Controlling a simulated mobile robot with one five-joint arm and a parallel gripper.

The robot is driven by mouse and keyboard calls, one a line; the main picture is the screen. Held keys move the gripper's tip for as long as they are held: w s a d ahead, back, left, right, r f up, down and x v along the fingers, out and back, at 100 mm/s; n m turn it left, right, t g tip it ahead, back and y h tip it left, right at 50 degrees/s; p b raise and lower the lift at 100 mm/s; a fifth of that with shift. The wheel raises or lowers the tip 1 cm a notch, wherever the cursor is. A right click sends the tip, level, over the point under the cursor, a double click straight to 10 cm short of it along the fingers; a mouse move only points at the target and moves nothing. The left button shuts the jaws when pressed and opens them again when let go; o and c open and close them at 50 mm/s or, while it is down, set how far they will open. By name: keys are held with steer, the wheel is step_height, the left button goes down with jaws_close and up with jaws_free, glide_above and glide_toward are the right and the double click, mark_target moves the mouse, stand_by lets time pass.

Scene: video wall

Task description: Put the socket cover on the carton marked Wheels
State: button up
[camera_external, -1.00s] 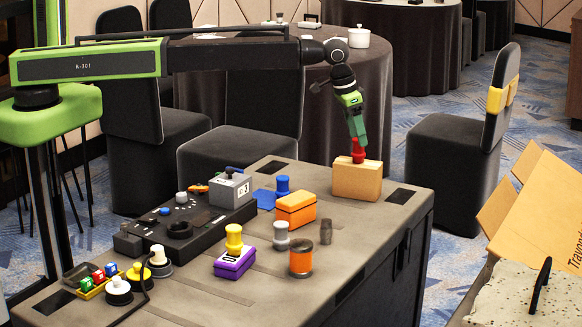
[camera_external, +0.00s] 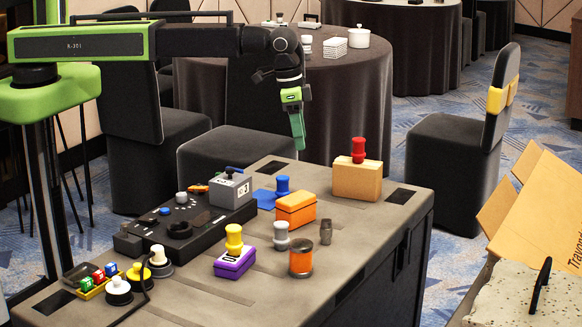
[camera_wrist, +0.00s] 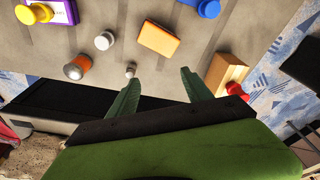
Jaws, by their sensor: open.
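The red knobbed piece (camera_external: 358,150), likely the socket cover, stands upright on top of a brown carton (camera_external: 357,182) at the table's far right. In the wrist view the red piece (camera_wrist: 238,91) and carton (camera_wrist: 224,75) are to the right of my fingers. No Wheels marking can be read on the carton. My gripper (camera_external: 300,147) is open and empty, in the air left of the carton and apart from it. Its two spread green fingers show in the wrist view (camera_wrist: 161,74), with nothing between them.
An orange box (camera_external: 296,209), a blue knobbed piece (camera_external: 282,187), a grey one (camera_external: 281,236), an orange cylinder (camera_external: 301,258) and a purple box with a yellow knob (camera_external: 234,260) stand on the table (camera_external: 350,237). A black panel (camera_external: 180,226) lies left. Bare table surrounds the carton.

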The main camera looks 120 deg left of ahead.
steer(key=s+d+m, duration=0.2)
steer(key=s+d, duration=0.4)
steer(key=d, duration=0.3)
steer(key=s+d+m+g, duration=0.1)
steer(key=s+d, duration=0.4)
steer(key=d, duration=0.4)
steer(key=s+d+m+h, duration=0.1)
steer(key=s+d+m, duration=0.1)
steer(key=s+d, duration=0.4)
steer(key=d, duration=0.3)
steer(key=shift+s+d+f+m+g, duration=0.15)
steer(key=shift+s+d+m+g, duration=0.15)
steer(key=shift+s+g, duration=0.1)
